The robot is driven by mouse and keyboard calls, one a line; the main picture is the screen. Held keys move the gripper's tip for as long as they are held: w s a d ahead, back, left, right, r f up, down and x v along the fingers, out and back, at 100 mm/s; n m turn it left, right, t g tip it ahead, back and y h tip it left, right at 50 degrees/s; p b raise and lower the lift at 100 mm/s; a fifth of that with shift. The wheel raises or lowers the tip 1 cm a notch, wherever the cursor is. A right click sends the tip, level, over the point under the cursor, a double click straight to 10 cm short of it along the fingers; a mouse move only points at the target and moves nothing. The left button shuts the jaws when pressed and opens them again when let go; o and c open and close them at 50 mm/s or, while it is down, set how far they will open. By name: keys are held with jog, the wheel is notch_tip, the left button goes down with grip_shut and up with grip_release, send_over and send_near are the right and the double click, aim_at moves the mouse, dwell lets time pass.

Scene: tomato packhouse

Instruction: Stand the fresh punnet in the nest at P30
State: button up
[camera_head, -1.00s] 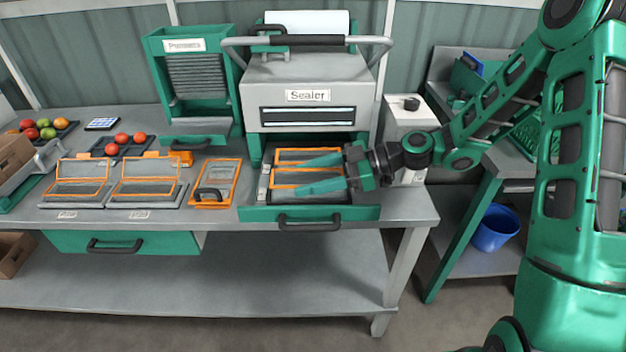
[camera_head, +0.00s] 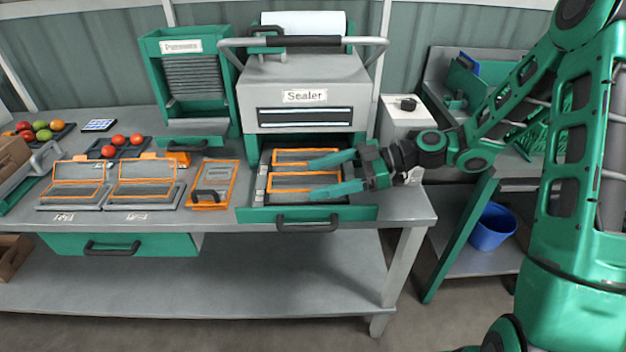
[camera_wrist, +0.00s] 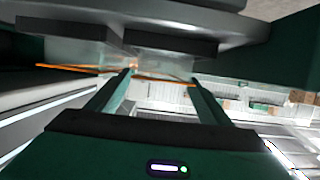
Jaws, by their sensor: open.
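My gripper (camera_head: 311,180) reaches in from the right over the pulled-out sealer drawer (camera_head: 250,214), its two green fingers apart. In the wrist view the fingers (camera_wrist: 162,77) are also apart, pointing at a pale see-through shape (camera_wrist: 105,53) with orange lines below it; I cannot tell whether this is a clear punnet. The drawer holds two orange-framed places (camera_head: 290,180). Two orange-framed nests (camera_head: 75,187) (camera_head: 143,187) lie at the left of the bench, with labels too small to read. The punnet dispenser (camera_head: 180,46) holds a grey stack. I cannot clearly make out the fresh punnet.
The sealer (camera_head: 305,80), with its raised handle bar, stands behind the drawer. An orange-framed plate with a black handle (camera_head: 211,185) lies left of the drawer. Trays of tomatoes (camera_head: 118,147) and a crate (camera_head: 12,160) are farther left. A white box (camera_head: 405,118) stands right of the sealer.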

jog(key=v, duration=0.8)
jog(key=shift+s, duration=0.1)
